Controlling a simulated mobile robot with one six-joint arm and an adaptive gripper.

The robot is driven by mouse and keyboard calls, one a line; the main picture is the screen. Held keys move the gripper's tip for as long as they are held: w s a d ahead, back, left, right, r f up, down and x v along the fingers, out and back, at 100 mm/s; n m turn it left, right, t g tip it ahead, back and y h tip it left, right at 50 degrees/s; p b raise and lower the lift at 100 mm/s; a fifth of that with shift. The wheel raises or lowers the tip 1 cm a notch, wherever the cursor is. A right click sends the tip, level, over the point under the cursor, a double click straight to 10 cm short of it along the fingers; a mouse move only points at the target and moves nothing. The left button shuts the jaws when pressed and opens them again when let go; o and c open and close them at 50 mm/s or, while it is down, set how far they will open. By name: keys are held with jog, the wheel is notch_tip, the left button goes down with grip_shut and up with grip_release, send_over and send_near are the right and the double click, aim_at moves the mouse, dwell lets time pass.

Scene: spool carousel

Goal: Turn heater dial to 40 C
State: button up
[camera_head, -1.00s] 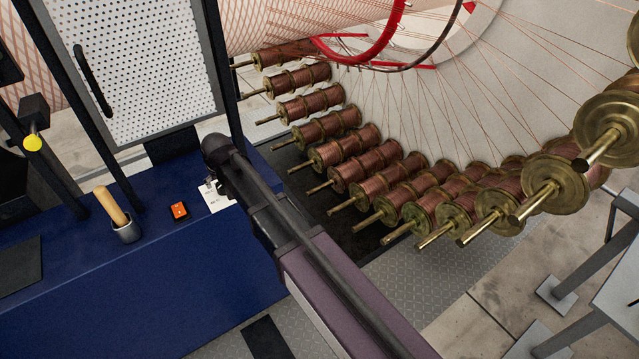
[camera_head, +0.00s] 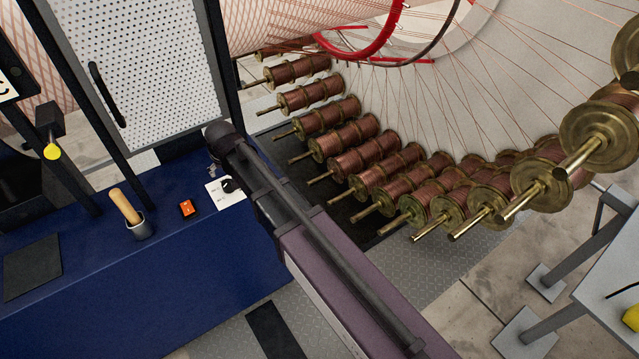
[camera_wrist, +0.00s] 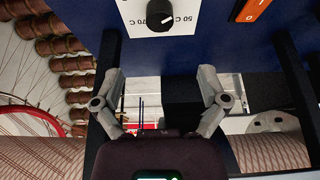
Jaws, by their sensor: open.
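The heater dial is a round black knob (camera_wrist: 160,14) on a white plate (camera_wrist: 132,20), at the top of the wrist view. A small white pointer on the knob's lower edge points down and right, roughly toward the 50 C side. In the head view the dial (camera_head: 231,185) sits on the blue bench top, partly behind my arm. My gripper (camera_wrist: 162,78) is open and empty, its two fingers apart below the dial in the wrist view, not touching it.
An orange rocker switch (camera_wrist: 252,9) is right of the dial in the wrist view and shows in the head view (camera_head: 188,208). Dark frame posts and copper spools (camera_head: 360,165) flank the bench (camera_head: 150,290).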

jog(key=s+d+f+m+g+h+b, duration=0.1)
jog(key=s+d+f+m+b, duration=0.1)
jog(key=d, duration=1.1)
jog(key=s+d+f+m+g+b, duration=0.1)
jog(key=s+d+f+b, duration=0.1)
jog(key=d, duration=1.2)
jog(key=shift+f+m+h+b, duration=0.4)
jog(key=shift+f+b, duration=0.25)
jog(key=shift+f, duration=0.3)
jog(key=shift+s+d, duration=0.1)
jog(key=shift+s, duration=0.05)
jog(key=s+d+m+g, duration=0.1)
jog(key=s+d+m, duration=0.1)
jog(key=s+d, duration=0.6)
jog(key=d, duration=0.5)
jog(key=shift+d+g, duration=0.25)
jog(key=shift+g, duration=0.15)
jog(key=shift+a+f, duration=0.1)
jog(key=shift+a, duration=0.05)
